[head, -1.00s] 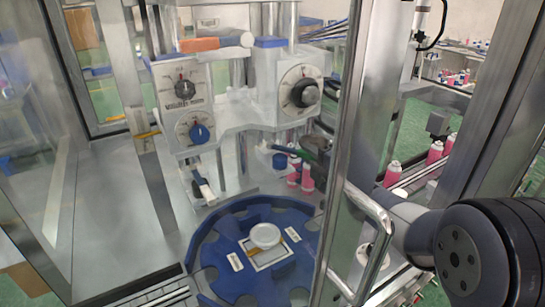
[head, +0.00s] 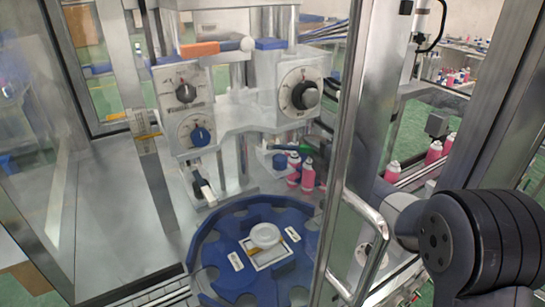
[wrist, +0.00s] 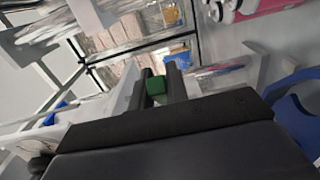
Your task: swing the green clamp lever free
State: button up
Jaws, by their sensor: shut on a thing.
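The green clamp lever (wrist: 156,86) shows in the wrist view as a small green block between the two dark fingers of my gripper (wrist: 160,78). My gripper is shut on it, with a finger on either side. Only the lever's end shows there; the rest is hidden. The gripper itself is hard to make out there behind the door frame.
A blue round indexing table (head: 215,240) lies below the head. Pink cans (head: 308,175) stand behind it, and more pink cans (head: 392,172) stand on the right. A metal door frame with a handle (head: 372,240) stands between the machine and my arm.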

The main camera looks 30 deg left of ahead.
jog(key=shift+w, duration=0.1)
jog(key=shift+w+a+p, duration=0.5)
jog(key=shift+w+a, duration=0.25)
jog(key=shift+w, duration=0.35)
jog(key=shift+w+a+p, duration=0.35)
jog(key=shift+w+a, duration=0.35)
jog(key=shift+w, duration=0.05)
jog(key=o, duration=0.8)
